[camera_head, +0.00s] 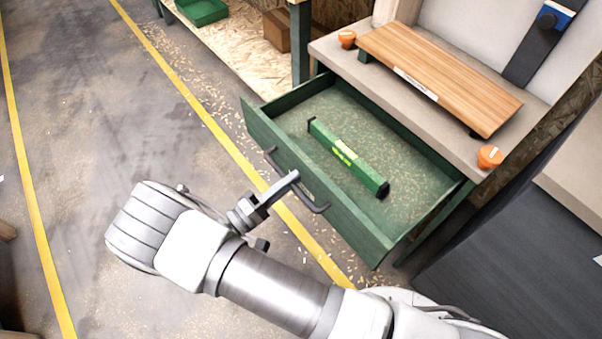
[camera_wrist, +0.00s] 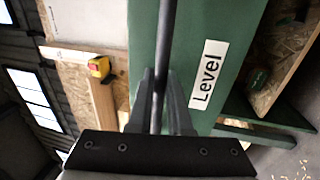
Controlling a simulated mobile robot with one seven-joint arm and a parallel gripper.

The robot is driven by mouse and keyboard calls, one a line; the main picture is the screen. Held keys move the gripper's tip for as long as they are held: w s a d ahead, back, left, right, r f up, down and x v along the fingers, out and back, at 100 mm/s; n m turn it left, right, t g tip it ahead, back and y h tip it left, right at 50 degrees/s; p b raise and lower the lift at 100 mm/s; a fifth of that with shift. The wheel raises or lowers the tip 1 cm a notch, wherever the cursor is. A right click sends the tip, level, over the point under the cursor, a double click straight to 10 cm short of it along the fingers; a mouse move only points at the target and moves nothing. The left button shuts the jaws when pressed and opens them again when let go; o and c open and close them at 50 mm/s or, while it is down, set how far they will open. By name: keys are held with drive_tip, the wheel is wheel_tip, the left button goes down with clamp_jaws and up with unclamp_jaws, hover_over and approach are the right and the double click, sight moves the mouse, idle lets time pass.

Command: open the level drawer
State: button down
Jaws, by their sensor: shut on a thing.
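The green level drawer (camera_head: 318,205) stands pulled out from under the workbench in the head view, its inside showing. A green spirit level (camera_head: 347,158) with a yellow vial lies in it. The drawer's dark bar handle (camera_head: 318,207) runs along the front. My gripper (camera_head: 291,180) is at this handle, outside the drawer front. In the wrist view my gripper (camera_wrist: 158,98) has its fingers shut around the handle bar (camera_wrist: 166,45), close to the green front with its white "Level" label (camera_wrist: 209,75).
A green bin (camera_head: 203,11) and a cardboard box (camera_head: 277,30) are on a shelf behind. The floor left of the drawer is clear, with yellow lines and wood chips.

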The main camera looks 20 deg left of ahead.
drive_tip(key=shift+s+a, duration=0.2)
drive_tip(key=shift+s, duration=0.15)
drive_tip(key=c, duration=1.1)
unclamp_jaws()
drive_tip(key=v, duration=1.7)
drive_tip(key=shift+s+a+f+p, duration=0.1)
drive_tip(key=shift+a+f+p, duration=0.1)
drive_tip(key=shift+p, duration=0.15)
drive_tip(key=shift+r, duration=0.1)
